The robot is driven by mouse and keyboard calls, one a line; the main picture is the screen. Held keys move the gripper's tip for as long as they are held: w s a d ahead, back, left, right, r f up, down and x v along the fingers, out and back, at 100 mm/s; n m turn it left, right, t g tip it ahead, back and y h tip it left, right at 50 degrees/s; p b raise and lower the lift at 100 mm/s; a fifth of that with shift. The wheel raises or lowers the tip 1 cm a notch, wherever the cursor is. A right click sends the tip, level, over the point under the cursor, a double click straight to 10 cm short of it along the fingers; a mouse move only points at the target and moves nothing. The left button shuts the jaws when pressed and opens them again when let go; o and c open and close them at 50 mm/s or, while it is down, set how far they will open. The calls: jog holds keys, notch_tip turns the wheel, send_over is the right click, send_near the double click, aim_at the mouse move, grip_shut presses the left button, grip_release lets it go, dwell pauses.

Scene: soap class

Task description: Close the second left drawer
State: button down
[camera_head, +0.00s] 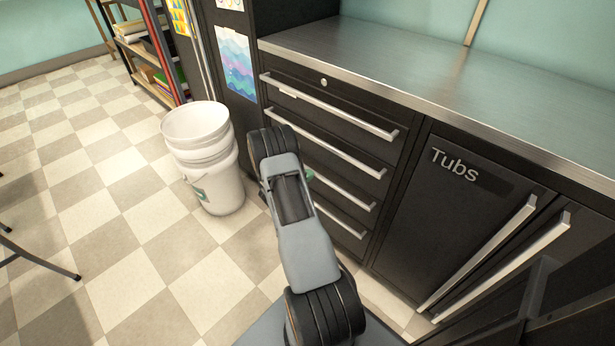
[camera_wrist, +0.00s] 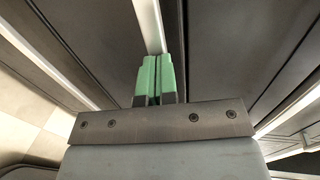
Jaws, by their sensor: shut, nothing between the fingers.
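The dark drawer stack (camera_head: 350,118) stands under the metal counter, with several long silver handles. The second drawer's handle (camera_head: 345,153) runs below the top one; its left part is close to my arm. No wide drawer gap shows, and I cannot tell whether the second drawer sits fully flush. My gripper (camera_head: 309,174) is mostly hidden behind my arm in the head view, with a bit of green fingertip beside the drawer fronts. In the wrist view its green fingers (camera_wrist: 158,78) are together and empty, close to a pale handle bar (camera_wrist: 149,24). Contact is unclear.
White stacked buckets (camera_head: 207,158) stand on the checkered floor left of my arm. The cabinet marked Tubs (camera_head: 450,215) is right of the drawers. The metal counter (camera_head: 430,75) overhangs above. A shelf (camera_head: 140,50) stands at the back left; the floor at left is mostly open.

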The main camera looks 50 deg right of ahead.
jog(key=shift+w+d+r, duration=0.1)
jog(key=shift+d+r, duration=0.1)
jog(key=shift+d, duration=0.1)
jog(key=a+r+p, duration=0.2)
jog(key=a+p, duration=0.2)
jog(key=a, duration=1)
jog(key=shift+a+r, duration=0.15)
jog(key=s+a+f+m+g+y, duration=0.2)
jog(key=s+m+g, duration=0.3)
jog(key=m, duration=0.5)
jog(key=s+a+r+m+g+y+p, duration=0.1)
jog(key=s+a+r+m+y+p, duration=0.35)
jog(key=r+m, duration=0.55)
jog(key=s+a+r+m+t+y+p, duration=0.1)
jog(key=a+r+m+t+y+p, duration=0.2)
jog(key=r, duration=1)
jog(key=s+a+r+m+t+y+p, duration=0.2)
jog(key=a+r+m+p, duration=0.5)
jog(key=r, duration=0.6)
jog(key=s+a+r+m+t+y+p, duration=0.1)
jog(key=a+r+m+t+y+p, duration=0.3)
jog(key=r, duration=0.9)
jog(key=a+m+p, duration=0.2)
jog(key=a, duration=0.1)
jog(key=shift+s+r+t+p, duration=0.3)
jog(key=shift+r+p, duration=0.1)
